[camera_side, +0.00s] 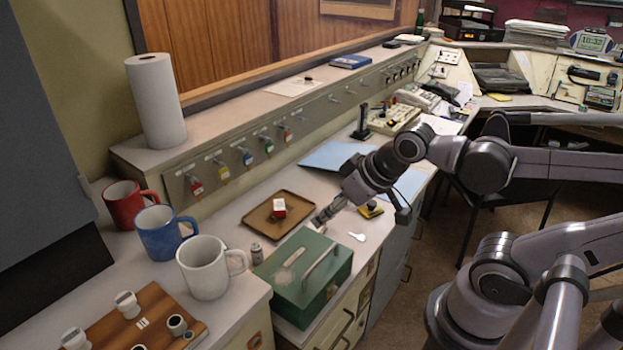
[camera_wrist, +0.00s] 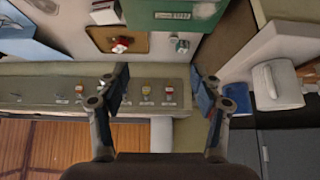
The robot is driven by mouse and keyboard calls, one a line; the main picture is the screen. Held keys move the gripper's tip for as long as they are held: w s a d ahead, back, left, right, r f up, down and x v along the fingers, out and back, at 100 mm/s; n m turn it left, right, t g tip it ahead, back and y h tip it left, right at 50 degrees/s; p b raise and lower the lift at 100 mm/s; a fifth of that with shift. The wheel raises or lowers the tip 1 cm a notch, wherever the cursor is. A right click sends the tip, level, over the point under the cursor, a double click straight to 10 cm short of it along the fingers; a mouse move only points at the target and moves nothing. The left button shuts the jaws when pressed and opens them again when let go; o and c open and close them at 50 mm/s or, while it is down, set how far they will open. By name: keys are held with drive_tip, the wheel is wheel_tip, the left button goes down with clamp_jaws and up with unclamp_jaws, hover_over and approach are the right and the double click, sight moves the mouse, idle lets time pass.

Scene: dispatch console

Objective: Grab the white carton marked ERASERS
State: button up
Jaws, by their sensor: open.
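A small white and red carton (camera_side: 279,208) sits on the brown tray (camera_side: 262,222) on the counter. It also shows as a small red and white shape in the wrist view (camera_wrist: 121,44). Its lettering is too small to read, so I cannot tell that it says ERASERS. My gripper (camera_side: 322,217) is open, to the right of the carton and above the counter by the tray and the green box. In the wrist view my gripper (camera_wrist: 163,88) has its two fingers wide apart with nothing between them, and the carton lies beyond the left finger.
A green metal box (camera_side: 304,276) with a handle stands in front of the tray, with a small can (camera_side: 257,253) beside it. Red, blue and white mugs (camera_side: 205,267) stand at left. Keys hang on the panel (camera_side: 247,157) behind. A yellow and black item (camera_side: 371,210) lies right.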

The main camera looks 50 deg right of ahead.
drive_tip(key=w+d+f+m+g+h, duration=0.1)
drive_tip(key=w+d+f+m+g, duration=0.15)
drive_tip(key=w+d+m, duration=0.45)
drive_tip(key=w+d+f+m+g, duration=0.1)
drive_tip(key=w+d+f+m, duration=0.1)
drive_tip(key=f, duration=0.3)
drive_tip(key=w+d+f+m+g, duration=0.2)
drive_tip(key=f+m, duration=0.2)
drive_tip(key=f, duration=0.1)
drive_tip(key=w+d+f+m+g, duration=0.1)
drive_tip(key=w+d+f+m, duration=0.1)
drive_tip(key=f+m, duration=0.1)
drive_tip(key=shift+d+f+h, duration=0.2)
drive_tip(key=shift+f, duration=0.25)
drive_tip(key=shift+d+f+h, duration=0.15)
drive_tip(key=shift+f+h, duration=0.05)
drive_tip(key=shift+f, duration=0.25)
drive_tip(key=shift+w+d+f, duration=0.1)
drive_tip(key=shift+w+f, duration=0.1)
drive_tip(key=shift+f, duration=1.15)
drive_tip(key=shift+w+d+f, duration=0.1)
drive_tip(key=shift+w+f, duration=0.05)
drive_tip(key=shift+f, duration=1.15)
drive_tip(key=c, duration=1.3)
